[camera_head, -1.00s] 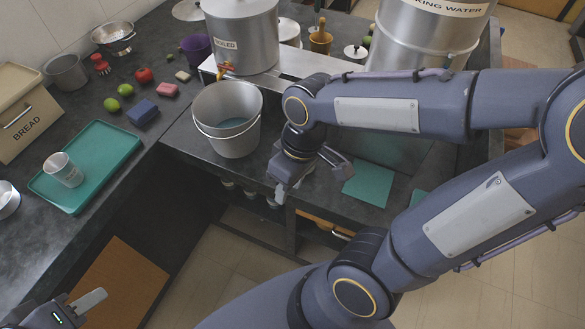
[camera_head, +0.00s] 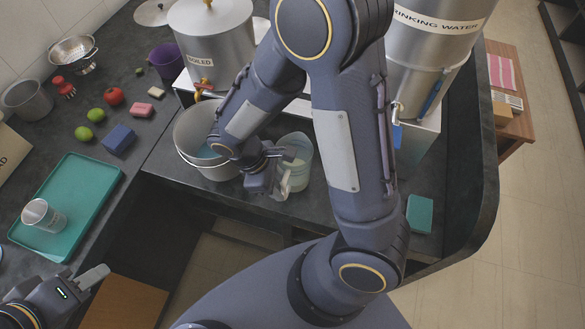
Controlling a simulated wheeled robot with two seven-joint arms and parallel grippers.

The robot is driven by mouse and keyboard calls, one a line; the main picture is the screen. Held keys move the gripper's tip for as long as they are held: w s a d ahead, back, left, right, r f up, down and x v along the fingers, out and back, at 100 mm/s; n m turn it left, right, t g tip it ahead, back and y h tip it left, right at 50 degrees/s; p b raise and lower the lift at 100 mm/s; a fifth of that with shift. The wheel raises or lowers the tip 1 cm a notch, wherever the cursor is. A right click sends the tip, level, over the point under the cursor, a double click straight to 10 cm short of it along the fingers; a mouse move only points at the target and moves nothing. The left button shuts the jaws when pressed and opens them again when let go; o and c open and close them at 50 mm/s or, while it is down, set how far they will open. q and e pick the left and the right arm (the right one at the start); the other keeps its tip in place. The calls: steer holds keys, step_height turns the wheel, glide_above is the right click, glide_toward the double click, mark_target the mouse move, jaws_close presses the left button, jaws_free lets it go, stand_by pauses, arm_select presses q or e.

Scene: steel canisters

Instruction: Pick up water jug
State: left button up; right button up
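The water jug (camera_head: 299,158) is a clear, pale green pitcher standing on the dark counter, right of the steel bucket. Its left side is partly covered by my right gripper (camera_head: 283,181). That gripper points down at the jug's near left side, by what looks like its handle. Its fingers are small and overlap the jug, so I cannot tell whether they are closed on it. My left gripper (camera_head: 82,274) is low at the bottom left, with its fingers apart and nothing between them, away from the jug.
The steel bucket (camera_head: 190,137) stands close left of my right gripper. The steel canister marked BOILED (camera_head: 214,48) and the DRINKING WATER canister (camera_head: 425,55) stand behind. A green tray (camera_head: 75,185) holds a metal cup (camera_head: 43,215). A teal block (camera_head: 419,214) lies at right.

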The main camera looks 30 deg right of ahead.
steer(key=shift+x, duration=1.05)
jaws_close()
